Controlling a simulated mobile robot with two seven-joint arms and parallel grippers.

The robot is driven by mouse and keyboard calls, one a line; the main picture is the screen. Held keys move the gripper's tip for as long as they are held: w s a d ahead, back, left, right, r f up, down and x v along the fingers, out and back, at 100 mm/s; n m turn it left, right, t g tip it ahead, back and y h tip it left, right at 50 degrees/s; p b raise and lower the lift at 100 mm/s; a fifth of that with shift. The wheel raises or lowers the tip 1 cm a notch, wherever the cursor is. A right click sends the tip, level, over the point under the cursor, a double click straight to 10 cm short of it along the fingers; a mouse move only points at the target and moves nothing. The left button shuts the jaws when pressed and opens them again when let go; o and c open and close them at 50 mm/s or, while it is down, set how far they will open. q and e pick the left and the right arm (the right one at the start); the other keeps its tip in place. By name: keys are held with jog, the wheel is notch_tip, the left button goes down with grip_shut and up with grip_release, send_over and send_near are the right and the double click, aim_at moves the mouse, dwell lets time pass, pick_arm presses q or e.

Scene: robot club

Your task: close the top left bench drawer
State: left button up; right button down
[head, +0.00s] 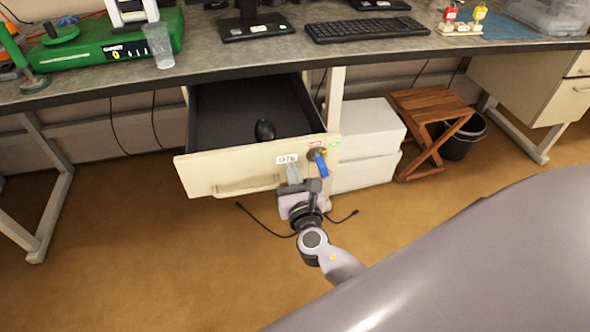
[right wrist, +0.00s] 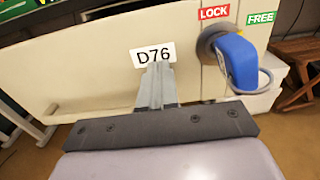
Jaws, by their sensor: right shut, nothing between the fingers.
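The top left bench drawer (head: 230,170) is pulled out under the bench, with a cream front, a dark inside and a long handle (head: 246,187) low on the front. A dark mouse-like object (head: 265,130) lies inside. My right gripper (head: 293,172) is shut and empty, its fingertips at the drawer front by the D76 label. In the right wrist view the shut fingers (right wrist: 158,75) reach the label's lower edge (right wrist: 153,54); I cannot tell whether they touch. A blue key (right wrist: 238,62) sits in the lock to their right. My left gripper is out of view.
The benchtop (head: 290,48) above holds a green device (head: 100,45), a clear cup (head: 159,45) and a keyboard (head: 366,29). White boxes (head: 368,135), a wooden stool (head: 430,105) and a dark bin (head: 463,135) stand right of the drawer. Carpet at the front left is clear.

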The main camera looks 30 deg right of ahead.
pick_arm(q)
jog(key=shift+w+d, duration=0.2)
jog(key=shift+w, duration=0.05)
pick_arm(e)
jog(key=shift+w, duration=0.15)
